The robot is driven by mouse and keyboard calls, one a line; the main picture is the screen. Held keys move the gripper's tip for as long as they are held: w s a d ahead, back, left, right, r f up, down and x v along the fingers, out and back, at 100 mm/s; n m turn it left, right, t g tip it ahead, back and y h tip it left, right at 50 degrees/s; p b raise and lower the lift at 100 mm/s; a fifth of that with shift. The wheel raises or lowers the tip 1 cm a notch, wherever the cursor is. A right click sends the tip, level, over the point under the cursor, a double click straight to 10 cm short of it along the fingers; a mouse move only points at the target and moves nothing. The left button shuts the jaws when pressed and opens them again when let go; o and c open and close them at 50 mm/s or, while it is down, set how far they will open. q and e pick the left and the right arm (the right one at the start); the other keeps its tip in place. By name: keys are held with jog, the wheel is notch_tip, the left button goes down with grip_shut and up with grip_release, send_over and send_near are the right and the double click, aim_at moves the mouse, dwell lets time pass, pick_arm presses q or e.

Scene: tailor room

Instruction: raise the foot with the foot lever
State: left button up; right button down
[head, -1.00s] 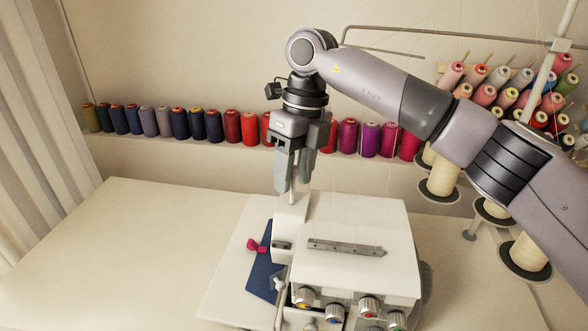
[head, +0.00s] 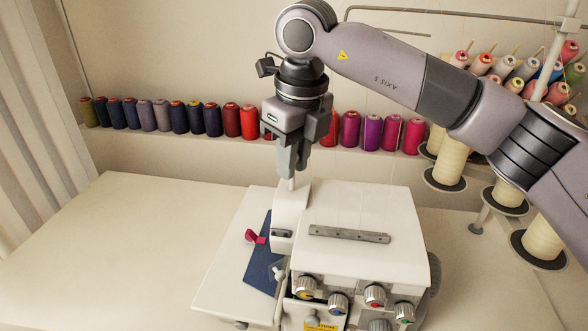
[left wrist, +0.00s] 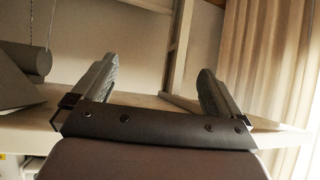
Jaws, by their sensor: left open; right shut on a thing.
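The white overlock sewing machine (head: 350,205) stands on the table in the head view. My right gripper (head: 293,174) points down over the back left of the machine's head, its fingers close together. A thin pale rod (head: 292,184) shows just below the fingertips; it may be the foot lever, and its upper end is hidden in the fingers. The presser foot cannot be made out. My left gripper (left wrist: 155,80) is open and empty in the left wrist view, away from the machine; it is outside the head view.
Dark blue cloth (head: 262,262) with a red clip (head: 254,237) lies on the machine's left plate. A row of thread spools (head: 180,118) lines the wall ledge. Cone spools (head: 452,162) stand at right. The white table (head: 110,250) is clear at left.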

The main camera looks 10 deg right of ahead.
jog(key=b, duration=0.1)
jog(key=t+b, duration=0.1)
jog(key=s+t+h+b, duration=0.1)
jog(key=b, duration=0.1)
jog(key=shift+s+a+f, duration=0.1)
jog(key=shift+a+f, duration=0.15)
jog(key=shift+f, duration=0.05)
jog(key=shift+s+a+t+b, duration=0.15)
jog(key=shift+s+t+b, duration=0.15)
jog(key=shift+t+b, duration=0.75)
jog(key=shift+s+a+t+h+b, duration=0.1)
jog(key=shift+s+t+h+b, duration=0.25)
jog(key=shift+b, duration=0.8)
jog(key=shift+s+a+r+t+h+b, duration=0.15)
jog(key=shift+t+h+b, duration=0.2)
jog(key=shift+b, duration=0.6)
jog(key=c, duration=1.1)
grip_release()
jog(key=shift+o, duration=0.2)
